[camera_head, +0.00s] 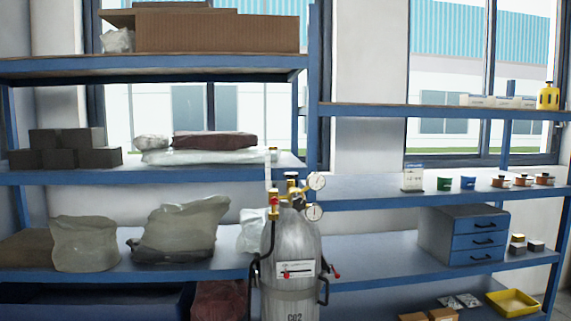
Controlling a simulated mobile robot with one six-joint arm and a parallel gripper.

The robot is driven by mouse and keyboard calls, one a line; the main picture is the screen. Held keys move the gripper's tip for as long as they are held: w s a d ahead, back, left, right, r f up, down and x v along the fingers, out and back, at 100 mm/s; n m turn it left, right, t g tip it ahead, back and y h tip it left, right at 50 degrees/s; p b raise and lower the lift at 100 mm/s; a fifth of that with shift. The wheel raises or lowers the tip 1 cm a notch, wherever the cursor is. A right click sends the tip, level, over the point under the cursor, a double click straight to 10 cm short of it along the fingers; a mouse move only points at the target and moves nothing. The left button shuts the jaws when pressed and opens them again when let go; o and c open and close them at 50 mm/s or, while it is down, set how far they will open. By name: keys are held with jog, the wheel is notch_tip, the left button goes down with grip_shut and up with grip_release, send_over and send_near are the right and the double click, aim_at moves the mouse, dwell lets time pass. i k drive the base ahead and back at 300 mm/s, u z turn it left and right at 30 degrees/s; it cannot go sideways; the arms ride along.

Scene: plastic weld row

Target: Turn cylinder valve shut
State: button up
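A grey gas cylinder (291,245) marked CO2 stands upright in front of the shelves, a little right of centre. Brass valve and regulator fittings (294,194) sit on its top. Two round white-faced gauges are on their right side, an upper gauge (317,181) and a lower gauge (313,213). A pale upright tube (271,165) rises on the left, with small red and yellow parts beneath it. I cannot tell which part is the valve handwheel, or whether it is open or shut. My gripper is not in view.
Blue shelving stands close behind the cylinder, with a shelf edge (420,200) at gauge height. Dark bracket arms with red-tipped ends flank the cylinder. Wrapped bags (181,229) lie on the left shelf. A drawer unit (463,235) and a yellow tray (513,301) are at right.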

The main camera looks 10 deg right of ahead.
aim_at(290, 176)
jog(key=z, duration=0.4)
jog(key=i, duration=0.6)
jog(key=z, duration=0.6)
jog(key=i, duration=0.6)
jog(key=u, duration=0.05)
